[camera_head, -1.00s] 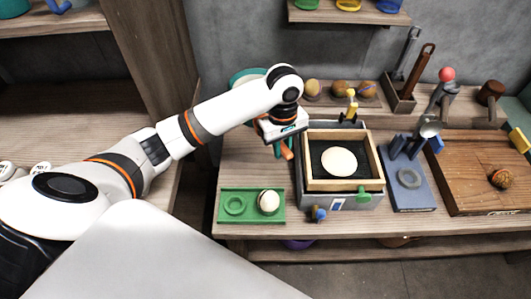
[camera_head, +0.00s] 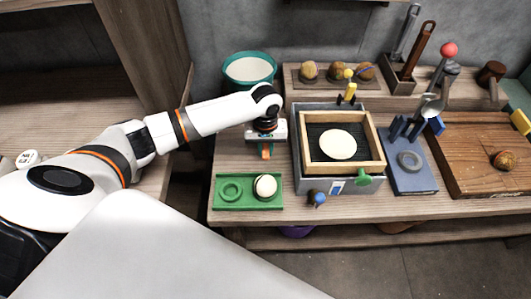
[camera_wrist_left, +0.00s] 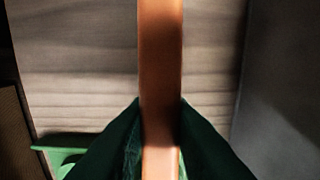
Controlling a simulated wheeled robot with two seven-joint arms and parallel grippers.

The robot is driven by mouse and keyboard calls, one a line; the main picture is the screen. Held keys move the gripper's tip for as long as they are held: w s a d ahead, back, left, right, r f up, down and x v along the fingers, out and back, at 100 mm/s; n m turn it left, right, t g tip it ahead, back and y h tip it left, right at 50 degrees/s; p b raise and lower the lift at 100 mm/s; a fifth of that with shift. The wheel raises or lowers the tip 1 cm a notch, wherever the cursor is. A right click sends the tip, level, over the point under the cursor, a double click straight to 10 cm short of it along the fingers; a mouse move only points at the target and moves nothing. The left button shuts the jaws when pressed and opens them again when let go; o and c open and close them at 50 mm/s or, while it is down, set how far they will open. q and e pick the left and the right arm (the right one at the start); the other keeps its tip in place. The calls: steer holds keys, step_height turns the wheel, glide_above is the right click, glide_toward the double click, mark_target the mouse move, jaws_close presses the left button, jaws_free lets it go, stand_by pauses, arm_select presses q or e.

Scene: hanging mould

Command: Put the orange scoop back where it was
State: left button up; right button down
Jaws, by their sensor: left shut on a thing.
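My left gripper (camera_head: 265,146) is shut on the orange scoop (camera_head: 265,154), which shows only as a short orange piece below the gripper in the head view. In the left wrist view the scoop (camera_wrist_left: 160,55) is a long orange-brown bar running upright between the dark green fingers of the left gripper (camera_wrist_left: 160,110). The rest of the scoop is hidden. The gripper is above the wooden table, behind the green tray (camera_head: 219,203) and left of the framed sieve box (camera_head: 310,187). My right gripper is not in view.
A teal-rimmed bowl (camera_head: 249,69) stands behind the gripper. A white ball (camera_head: 265,186) sits in the green tray. A blue stand (camera_head: 412,182) and a brown board (camera_head: 470,175) are to the right. Bare table (camera_head: 230,155) lies left of the gripper.

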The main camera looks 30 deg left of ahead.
arm_select(q)
step_height(320, 180, down, 3)
steer(key=shift+r, duration=0.15)
steer(key=shift+f, duration=0.2)
steer(key=o, duration=0.9)
steer(key=shift+f, duration=0.15)
step_height(320, 180, up, 12)
steer(key=shift+r+p, duration=0.2)
steer(key=shift+p, duration=0.15)
